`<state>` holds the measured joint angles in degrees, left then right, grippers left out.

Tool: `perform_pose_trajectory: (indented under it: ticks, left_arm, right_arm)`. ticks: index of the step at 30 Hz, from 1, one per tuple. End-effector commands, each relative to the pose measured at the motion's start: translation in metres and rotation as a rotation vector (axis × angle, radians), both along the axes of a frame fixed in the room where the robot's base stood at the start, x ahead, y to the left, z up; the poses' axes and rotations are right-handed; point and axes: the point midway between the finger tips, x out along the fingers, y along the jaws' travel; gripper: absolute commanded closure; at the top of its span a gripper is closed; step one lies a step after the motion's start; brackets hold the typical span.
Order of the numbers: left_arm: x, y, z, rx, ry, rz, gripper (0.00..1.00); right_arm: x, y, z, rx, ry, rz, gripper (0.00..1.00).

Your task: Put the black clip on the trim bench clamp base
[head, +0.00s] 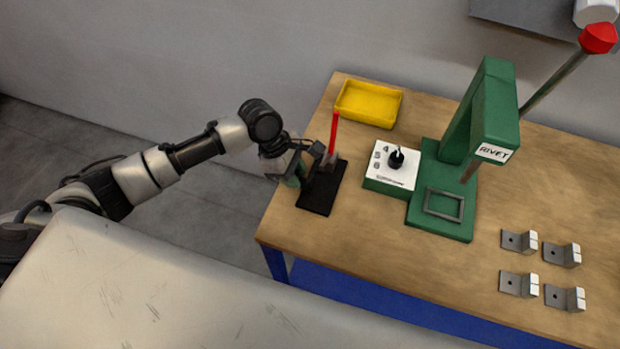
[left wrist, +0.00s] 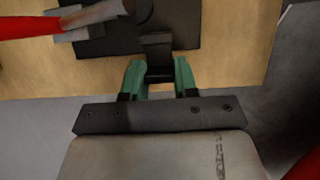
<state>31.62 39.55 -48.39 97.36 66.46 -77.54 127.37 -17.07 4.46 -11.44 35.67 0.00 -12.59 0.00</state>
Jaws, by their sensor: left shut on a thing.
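The trim bench clamp base (head: 316,202) is a black plate with a grey clamp and an upright red lever (head: 334,132), near the left end of the wooden bench. It also shows at the top of the left wrist view (left wrist: 190,28). My left gripper (head: 304,174), with green fingers, is at the left side of the base. In the left wrist view the fingers (left wrist: 160,78) are shut on the black clip (left wrist: 157,52). The clip overlaps the edge of the base there; I cannot tell whether they touch. My right gripper is out of view.
A yellow tray (head: 369,103) stands behind the base. A white-topped box with a black knob (head: 391,171) and the green rivet press (head: 440,219) stand to its right. Several grey brackets (head: 519,242) lie at the right. The bench front near the base is clear.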

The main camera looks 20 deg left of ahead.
Motion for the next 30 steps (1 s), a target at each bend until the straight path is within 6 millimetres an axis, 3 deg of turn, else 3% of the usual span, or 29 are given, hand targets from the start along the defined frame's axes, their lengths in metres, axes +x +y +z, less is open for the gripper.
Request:
perform_pose_trajectory:
  ticks: [6, 10, 20, 21, 24, 26, 30]
  left_arm:
    - [-0.001, -0.042, 0.003, -0.004, -0.002, -0.005, 0.93]
    - [-0.002, -0.038, -0.013, 0.001, 0.001, 0.001, 0.93]
    - [-0.002, -0.038, -0.016, -0.001, 0.001, -0.001, 0.93]
    - [-0.002, -0.038, -0.016, -0.001, 0.000, -0.002, 0.70]
    - [-0.002, -0.038, -0.016, -0.001, -0.001, -0.002, 0.54]
    - [-0.002, -0.038, -0.016, -0.001, -0.001, -0.002, 0.46]
    - [-0.002, -0.038, -0.016, -0.001, -0.001, -0.002, 0.46]
  right_arm:
    - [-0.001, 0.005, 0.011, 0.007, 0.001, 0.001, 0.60]
    - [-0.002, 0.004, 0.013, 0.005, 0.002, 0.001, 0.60]
    - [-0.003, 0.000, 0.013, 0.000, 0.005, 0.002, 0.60]
    - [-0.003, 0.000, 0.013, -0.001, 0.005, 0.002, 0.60]
    - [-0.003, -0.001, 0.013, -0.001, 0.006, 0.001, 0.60]
    - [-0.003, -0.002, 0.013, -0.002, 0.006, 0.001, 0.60]
    - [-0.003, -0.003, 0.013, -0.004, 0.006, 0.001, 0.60]
